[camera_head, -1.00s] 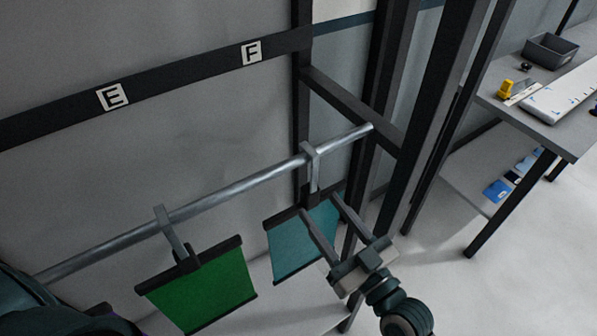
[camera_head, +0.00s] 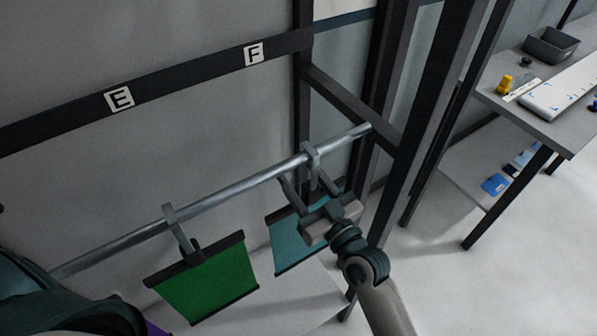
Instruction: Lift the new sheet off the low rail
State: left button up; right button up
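A low metal rail (camera_head: 238,190) runs up from lower left to a dark post. A green sheet (camera_head: 212,286) hangs from it on a grey hook (camera_head: 176,228) with dark bars at top and bottom. A teal sheet (camera_head: 285,249) hangs farther right on a second hook (camera_head: 311,158), partly hidden behind my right gripper (camera_head: 301,180). My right gripper is open, its fingers spread close to the teal sheet's hook just below the rail; whether they touch it I cannot tell. My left gripper is not in view; only part of my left arm shows at lower left.
A dark beam (camera_head: 190,83) with labels E and F crosses the wall above the rail. Dark upright posts (camera_head: 423,124) stand right of the rail. A table (camera_head: 556,133) at right holds a grey bin (camera_head: 550,45) and a yellow item (camera_head: 504,84).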

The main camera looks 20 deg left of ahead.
aim_at(315, 187)
grip_shut()
jog(key=shift+r+p, duration=1.05)
jog(key=shift+r, duration=0.1)
jog(key=shift+d, duration=0.15)
jog(key=shift+r+p+v, duration=0.2)
jog(key=shift+p+v, duration=0.1)
jog(key=shift+v, duration=1)
jog(key=shift+r+p+v, duration=0.2)
jog(key=shift+p+v, duration=0.05)
jog(key=shift+v, duration=1.1)
jog(key=r+v, duration=0.1)
jog(key=v, duration=0.6)
jog(key=shift+s+d+p, duration=0.25)
jog(key=shift+p, duration=0.1)
